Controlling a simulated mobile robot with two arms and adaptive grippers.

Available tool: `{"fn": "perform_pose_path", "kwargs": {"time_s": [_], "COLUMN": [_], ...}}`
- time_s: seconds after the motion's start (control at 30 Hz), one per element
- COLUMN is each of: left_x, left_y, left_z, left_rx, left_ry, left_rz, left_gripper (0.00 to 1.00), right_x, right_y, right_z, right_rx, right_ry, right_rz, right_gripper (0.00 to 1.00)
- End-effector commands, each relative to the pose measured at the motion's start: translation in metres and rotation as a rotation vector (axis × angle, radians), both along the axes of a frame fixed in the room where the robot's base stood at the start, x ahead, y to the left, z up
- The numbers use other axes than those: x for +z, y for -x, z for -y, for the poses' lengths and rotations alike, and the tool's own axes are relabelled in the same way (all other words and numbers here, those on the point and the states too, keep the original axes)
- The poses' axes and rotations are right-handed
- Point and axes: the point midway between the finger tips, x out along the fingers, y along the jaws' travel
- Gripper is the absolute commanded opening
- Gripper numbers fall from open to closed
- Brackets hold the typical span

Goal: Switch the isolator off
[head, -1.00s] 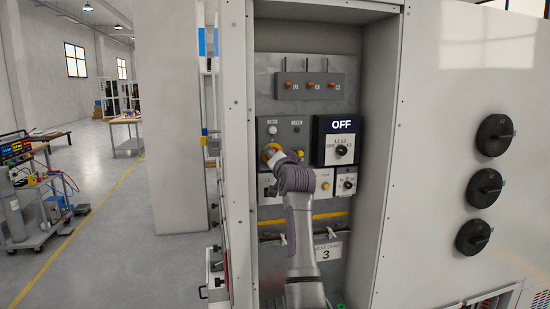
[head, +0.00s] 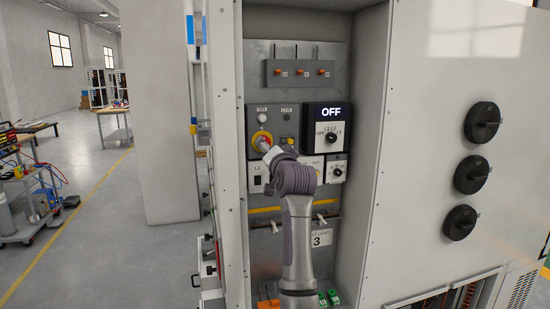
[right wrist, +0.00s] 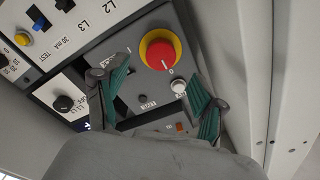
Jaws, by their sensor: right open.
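The isolator is a red rotary knob on a yellow ring (head: 262,140) on the grey panel inside the cabinet. It shows clearly in the right wrist view (right wrist: 160,52), with the marks I and 0 beside it. My right gripper (head: 268,152) is just in front of and below the isolator in the head view and hides part of it. In the right wrist view its green-padded fingers (right wrist: 158,92) are spread, with nothing between them. The knob lies beyond the fingertips; whether they touch it I cannot tell. My left gripper is not in view.
A display (head: 331,113) reads OFF above a black selector knob (head: 331,138). A white indicator (right wrist: 178,86) sits beside the isolator. The cabinet's side walls (head: 375,120) stand close on both sides. Black rotary handles (head: 482,122) are on the outer panel at right.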

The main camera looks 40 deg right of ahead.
Motion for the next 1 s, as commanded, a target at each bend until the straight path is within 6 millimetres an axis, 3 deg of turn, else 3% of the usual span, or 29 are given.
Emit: {"fn": "perform_pose_path", "kwargs": {"time_s": [0.3, 0.77, 1.0], "left_x": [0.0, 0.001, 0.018], "left_y": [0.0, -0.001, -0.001], "left_z": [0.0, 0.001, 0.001], "left_rx": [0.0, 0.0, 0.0], "left_ry": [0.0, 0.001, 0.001], "left_rz": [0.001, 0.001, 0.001], "left_gripper": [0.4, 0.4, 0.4], "right_x": [-0.002, -0.002, 0.016], "right_y": [0.042, 0.049, 0.07], "right_z": [-0.023, -0.027, -0.039], "right_rx": [0.0, 0.0, 0.0], "right_ry": [0.0, -0.001, 0.0], "right_rz": [0.0, -0.001, 0.0], "right_gripper": [0.7, 0.7, 0.7]}}
